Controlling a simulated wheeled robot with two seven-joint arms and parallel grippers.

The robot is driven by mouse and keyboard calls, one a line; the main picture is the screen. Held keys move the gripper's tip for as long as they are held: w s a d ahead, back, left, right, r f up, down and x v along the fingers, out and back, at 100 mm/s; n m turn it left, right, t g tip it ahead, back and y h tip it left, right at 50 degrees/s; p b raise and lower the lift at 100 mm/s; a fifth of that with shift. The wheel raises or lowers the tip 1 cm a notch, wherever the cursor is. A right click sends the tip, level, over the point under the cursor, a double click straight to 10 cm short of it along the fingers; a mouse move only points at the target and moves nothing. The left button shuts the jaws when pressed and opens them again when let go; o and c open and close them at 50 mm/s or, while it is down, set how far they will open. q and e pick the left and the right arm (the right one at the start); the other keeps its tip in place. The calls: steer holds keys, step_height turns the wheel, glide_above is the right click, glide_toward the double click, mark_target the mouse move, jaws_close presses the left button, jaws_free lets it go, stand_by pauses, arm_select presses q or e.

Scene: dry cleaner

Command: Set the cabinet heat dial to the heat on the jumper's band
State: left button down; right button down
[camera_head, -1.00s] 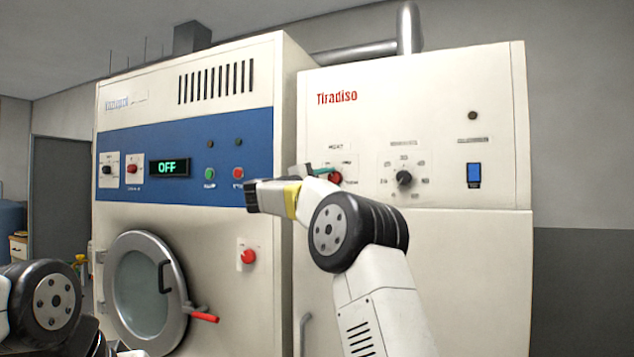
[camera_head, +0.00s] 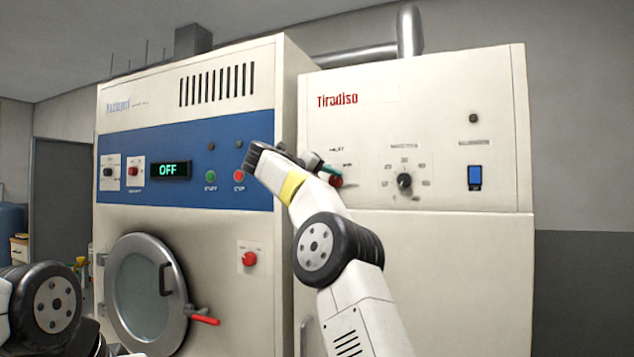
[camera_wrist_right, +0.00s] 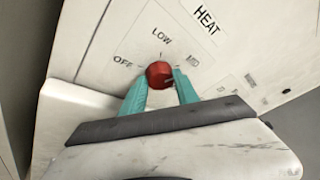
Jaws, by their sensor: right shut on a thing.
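The red heat dial (camera_head: 336,182) is on the front panel of the white cabinet (camera_head: 450,120). The right wrist view shows it close up as a red knob (camera_wrist_right: 158,74) under the word HEAT, with OFF, LOW and MED printed around it. The rest of the scale and the knob's pointer cannot be made out. My right gripper (camera_head: 325,173) is shut on the dial, with its teal fingers (camera_wrist_right: 160,84) on either side of the knob. My left gripper is out of view; only part of my left arm shows. No jumper or band is in view.
A black knob (camera_head: 404,181) and a blue switch (camera_head: 474,176) sit to the right on the same cabinet. The machine on the left has a display reading OFF (camera_head: 168,170), red and green buttons, and a round door (camera_head: 146,290) with a red-tipped handle.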

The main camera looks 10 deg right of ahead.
steer(key=shift+m, duration=0.5)
steer(key=shift+y, duration=0.4)
steer(key=c, duration=0.9)
jaws_free()
steer(key=v, duration=0.7)
steer(key=shift+s+a, duration=0.2)
steer(key=shift+a, duration=0.1)
